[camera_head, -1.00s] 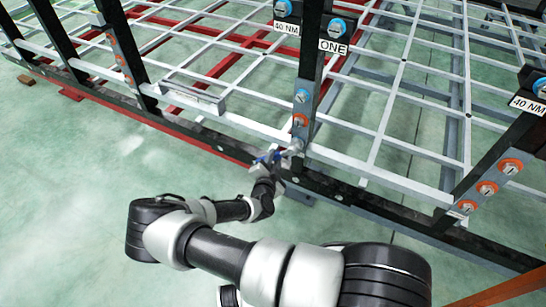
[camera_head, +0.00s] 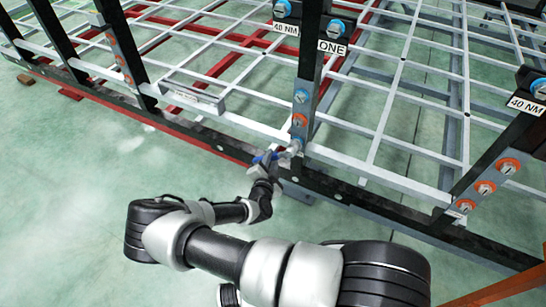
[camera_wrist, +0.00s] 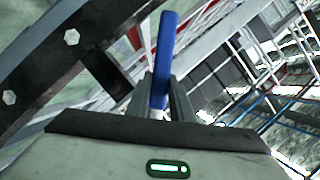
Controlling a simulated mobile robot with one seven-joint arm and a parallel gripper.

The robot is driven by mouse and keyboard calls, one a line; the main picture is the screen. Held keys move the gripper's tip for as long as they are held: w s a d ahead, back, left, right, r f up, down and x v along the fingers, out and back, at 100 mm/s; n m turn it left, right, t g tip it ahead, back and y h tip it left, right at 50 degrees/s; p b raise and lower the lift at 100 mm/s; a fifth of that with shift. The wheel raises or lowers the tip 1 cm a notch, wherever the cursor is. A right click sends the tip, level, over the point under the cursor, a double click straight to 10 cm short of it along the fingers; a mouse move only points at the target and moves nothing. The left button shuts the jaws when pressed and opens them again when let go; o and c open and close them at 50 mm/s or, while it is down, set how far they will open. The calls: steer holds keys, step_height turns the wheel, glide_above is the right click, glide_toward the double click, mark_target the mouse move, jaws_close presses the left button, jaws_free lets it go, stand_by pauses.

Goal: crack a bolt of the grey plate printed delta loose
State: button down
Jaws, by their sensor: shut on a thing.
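My gripper (camera_head: 268,163) is shut on a blue-handled tool, whose blue bar (camera_wrist: 165,45) stands up between the fingers in the wrist view. In the head view the tool's grey end reaches to the lowest bolt (camera_head: 297,143) on the middle post. I cannot tell whether it is seated on that bolt. This bolt sits low on a narrow grey plate (camera_head: 302,108) with a blue-ringed bolt (camera_head: 301,95) and an orange-ringed bolt (camera_head: 299,120) above it. No delta print is legible on any plate.
Another plate with several orange-ringed bolts (camera_head: 485,187) is on the right post. Black rails and pale bars (camera_head: 400,180) surround the tool. The green floor at left is open.

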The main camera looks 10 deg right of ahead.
steer(key=shift+s+a+r, duration=0.1)
steer(key=shift+s+a, duration=0.65)
steer(key=shift+s, duration=0.3)
steer(key=shift+s+a, duration=0.7)
steer(key=shift+s, duration=0.3)
